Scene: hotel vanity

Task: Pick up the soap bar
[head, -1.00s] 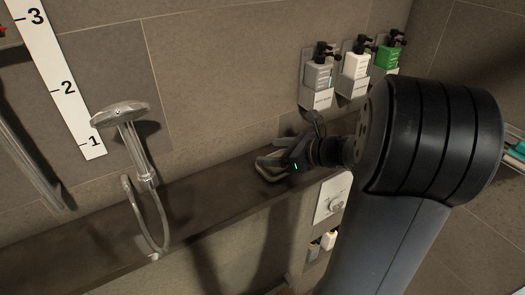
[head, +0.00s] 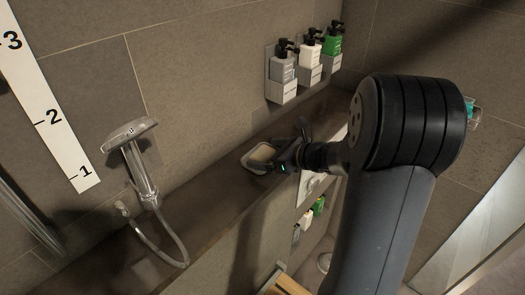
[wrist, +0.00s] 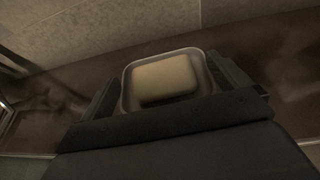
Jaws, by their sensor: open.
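The soap bar (head: 263,153) is a pale, rounded block lying in a light dish (head: 248,166) on the dark ledge. In the wrist view the soap bar (wrist: 165,79) lies ahead of my gripper, inside the rim of the dish (wrist: 127,92). My gripper (head: 282,152) is at the right side of the dish in the head view. In the wrist view my gripper (wrist: 165,85) is open, with one finger on each side of the dish and soap. I cannot tell whether the fingers touch the dish. Part of the dish's near side is hidden by my gripper.
A hand shower (head: 138,165) with a hose stands on the ledge (head: 190,205) to the left. Three pump bottles (head: 310,50) hang in wall holders behind. The tiled wall (head: 200,90) rises close behind the ledge. A wooden stool or bench (head: 290,284) shows below.

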